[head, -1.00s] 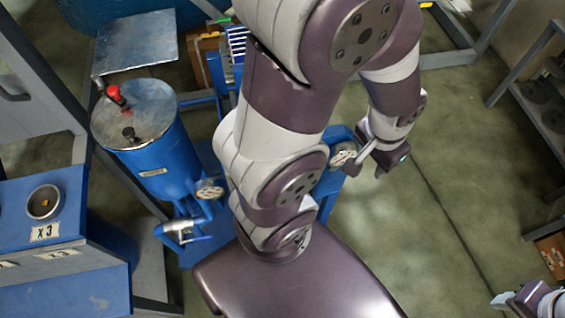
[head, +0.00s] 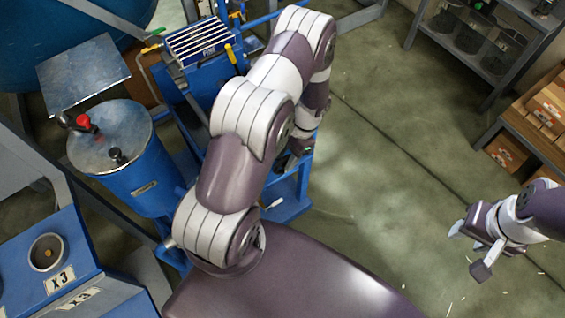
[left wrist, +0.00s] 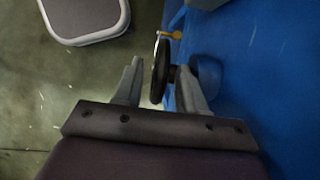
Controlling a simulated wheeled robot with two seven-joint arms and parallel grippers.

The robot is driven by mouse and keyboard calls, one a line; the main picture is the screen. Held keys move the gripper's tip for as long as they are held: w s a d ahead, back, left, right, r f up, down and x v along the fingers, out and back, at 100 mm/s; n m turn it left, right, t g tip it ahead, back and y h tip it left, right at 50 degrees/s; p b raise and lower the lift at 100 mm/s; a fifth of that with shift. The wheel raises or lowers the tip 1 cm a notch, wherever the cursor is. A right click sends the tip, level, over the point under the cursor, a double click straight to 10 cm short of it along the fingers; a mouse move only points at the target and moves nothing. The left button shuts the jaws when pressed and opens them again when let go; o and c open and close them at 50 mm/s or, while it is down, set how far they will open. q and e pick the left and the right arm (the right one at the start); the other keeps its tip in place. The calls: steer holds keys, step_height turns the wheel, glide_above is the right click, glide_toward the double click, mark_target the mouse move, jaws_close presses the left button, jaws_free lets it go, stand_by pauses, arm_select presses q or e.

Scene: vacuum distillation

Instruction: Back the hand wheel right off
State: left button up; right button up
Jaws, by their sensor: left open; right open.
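The hand wheel (left wrist: 161,70) shows nearly edge-on in the left wrist view as a dark, thin disc. It stands between the two fingers of my left gripper (left wrist: 160,67), which is open around it with a visible gap on the left finger's side. The right finger is close to the wheel's hub side; I cannot tell whether it touches. In the head view my left gripper (head: 297,150) is a dark shape beside the blue frame, and my arm hides the wheel there. My right gripper (head: 474,246) is open and empty over the floor at the right.
A blue surface (left wrist: 262,70) lies close on the right in the left wrist view, with a small yellow part (left wrist: 172,35) near the wheel. In the head view a blue vessel (head: 140,175) stands left of my arm. Shelves (head: 480,50) stand at the upper right; open floor lies between.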

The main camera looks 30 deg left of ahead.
mark_target(283, 165)
arm_select(q)
steer(key=x, duration=0.3)
steer(key=shift+w, duration=0.2)
steer(key=shift+s+f, duration=0.1)
steer(key=shift+f, duration=0.2)
steer(key=shift+s, duration=0.1)
jaws_close()
